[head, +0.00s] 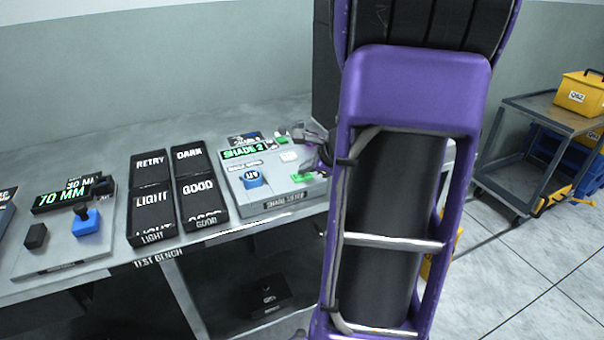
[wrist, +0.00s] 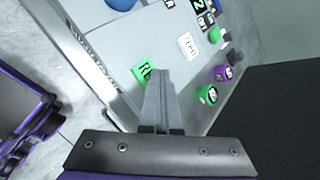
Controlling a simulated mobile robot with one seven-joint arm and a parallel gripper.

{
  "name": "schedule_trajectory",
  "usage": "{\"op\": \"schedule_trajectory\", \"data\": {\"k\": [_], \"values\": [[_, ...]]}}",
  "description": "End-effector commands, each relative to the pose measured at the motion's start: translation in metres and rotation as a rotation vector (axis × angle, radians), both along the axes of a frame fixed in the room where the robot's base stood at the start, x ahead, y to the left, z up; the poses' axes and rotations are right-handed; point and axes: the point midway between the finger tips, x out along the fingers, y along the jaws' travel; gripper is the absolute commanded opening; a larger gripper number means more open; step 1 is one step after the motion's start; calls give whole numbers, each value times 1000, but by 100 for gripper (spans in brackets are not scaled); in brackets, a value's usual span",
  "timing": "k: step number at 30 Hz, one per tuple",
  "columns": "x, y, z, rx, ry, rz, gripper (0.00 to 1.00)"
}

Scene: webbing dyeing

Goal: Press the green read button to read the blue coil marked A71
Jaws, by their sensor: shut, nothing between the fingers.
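The blue coil (head: 252,179) sits on the left part of the grey shade reader (head: 285,198); its label is too small to read surely. Its edge also shows at the top of the wrist view (wrist: 120,4). The green button (head: 301,178) is on the reader's front right, and it shows in the wrist view (wrist: 142,73). My gripper (wrist: 160,74) is shut and empty, its tips beside the green button's right edge in that view; I cannot tell whether they touch it. In the head view my gripper (head: 312,170) is just above and right of the button, partly behind my arm.
The reader's display (head: 244,151) reads SHADE 2. A white button (wrist: 188,45) and small purple (wrist: 222,73) and green (wrist: 208,94) coils are close to my gripper. Black bins (head: 153,200) marked LIGHT, GOOD, RETRY and DARK stand left. A 70 MM gauge (head: 70,195) is farther left.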

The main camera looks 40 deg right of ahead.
Motion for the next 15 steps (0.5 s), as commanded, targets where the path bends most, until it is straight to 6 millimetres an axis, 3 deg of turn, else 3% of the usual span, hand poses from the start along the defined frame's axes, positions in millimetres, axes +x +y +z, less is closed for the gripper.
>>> {"op": "schedule_trajectory", "data": {"k": [15], "values": [[0,0,18,0,1,1,0]]}}
